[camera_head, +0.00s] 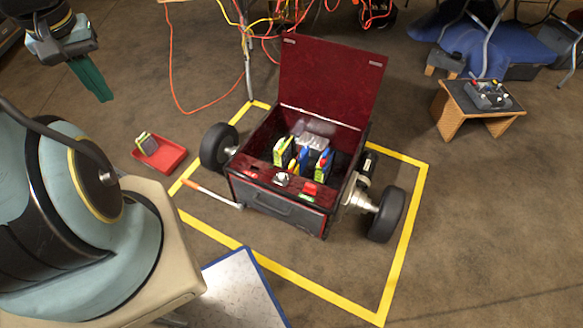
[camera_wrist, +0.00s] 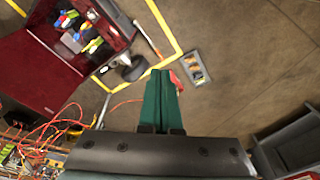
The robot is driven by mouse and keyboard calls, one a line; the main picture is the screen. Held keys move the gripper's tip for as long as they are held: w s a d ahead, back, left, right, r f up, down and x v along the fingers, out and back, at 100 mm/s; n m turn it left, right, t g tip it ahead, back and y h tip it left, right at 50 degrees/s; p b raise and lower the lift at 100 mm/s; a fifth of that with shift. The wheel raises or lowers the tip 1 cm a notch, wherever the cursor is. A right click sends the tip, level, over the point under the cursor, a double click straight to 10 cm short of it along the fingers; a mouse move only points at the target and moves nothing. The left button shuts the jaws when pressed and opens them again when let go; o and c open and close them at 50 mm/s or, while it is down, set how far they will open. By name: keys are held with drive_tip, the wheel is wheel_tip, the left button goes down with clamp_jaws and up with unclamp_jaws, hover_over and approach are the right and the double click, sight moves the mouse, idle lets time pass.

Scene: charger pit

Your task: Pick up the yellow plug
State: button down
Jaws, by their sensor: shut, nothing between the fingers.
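In the head view, small yellow parts (camera_head: 293,166) show between upright batteries inside the open dark red cart box (camera_head: 268,197). They are too small for me to tell which is the yellow plug. In the wrist view, a small yellow piece (camera_wrist: 71,14) shows among red, blue and white parts in the box, at upper left. My gripper (camera_head: 104,97) is at the upper left of the head view, well apart from the box. Its green fingers (camera_wrist: 160,73) are shut together with nothing between them.
The cart box has a raised lid (camera_head: 330,82) at the back and wheels (camera_head: 386,214) at its sides. A red tray (camera_head: 178,160) holding a yellow-green device lies left of it. Orange cables (camera_head: 172,75) hang behind. A small wooden stand (camera_head: 455,110) is at right. Floor at lower right is clear.

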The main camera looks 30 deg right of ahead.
sight(291, 163)
drive_tip(key=c, duration=1.6)
unclamp_jaws()
